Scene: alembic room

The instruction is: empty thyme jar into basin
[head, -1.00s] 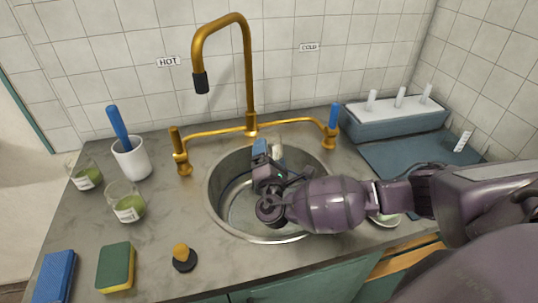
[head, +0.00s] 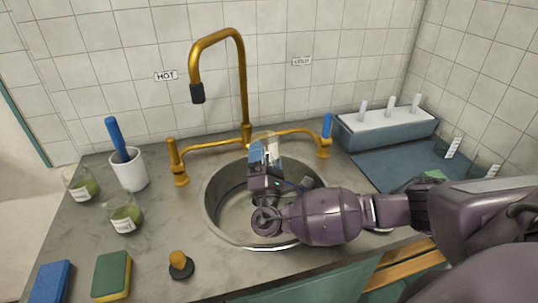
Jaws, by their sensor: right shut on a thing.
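My right gripper (head: 264,168) is over the round metal basin (head: 212,208), its blue-marked fingers pointing toward the back. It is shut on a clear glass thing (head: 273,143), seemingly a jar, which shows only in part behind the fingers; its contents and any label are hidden. Two glass jars with green contents, a far one (head: 82,187) and a nearer one (head: 124,216), stand on the counter at left. Their labels are too small to read. My left gripper is not in view.
The brass faucet (head: 243,85) arches behind the basin, with handles (head: 174,160) on both sides. A white cup (head: 130,172), a green sponge (head: 112,275), a blue block (head: 52,283) and a dark stopper (head: 181,266) are at left. A rack (head: 385,130) and mat (head: 390,168) are at right.

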